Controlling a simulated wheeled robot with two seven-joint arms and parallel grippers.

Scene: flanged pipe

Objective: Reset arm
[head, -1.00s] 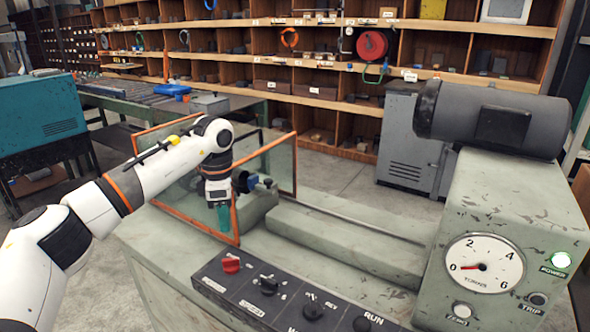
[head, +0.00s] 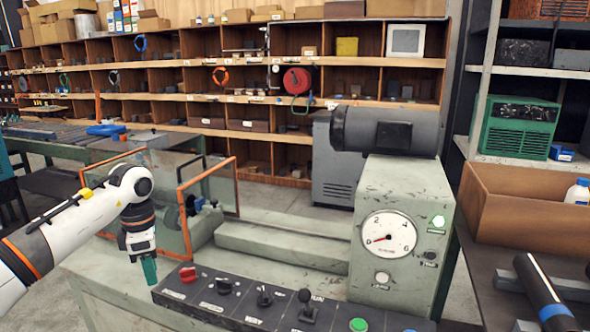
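My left arm comes in from the left, and its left gripper (head: 150,270) points down over the left end of the machine bench (head: 110,275), in front of the orange-framed glass guard. The green fingertips look close together, but the gap between them cannot be made out. No object shows in them. My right arm and gripper are not in view.
A control panel (head: 235,302) with a red knob (head: 188,274) and several black knobs runs along the bench front. The glass guard (head: 210,190) stands behind my gripper. At right are a cardboard box (head: 525,215), a white bottle (head: 577,192) and a dark pipe (head: 543,290) on a table.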

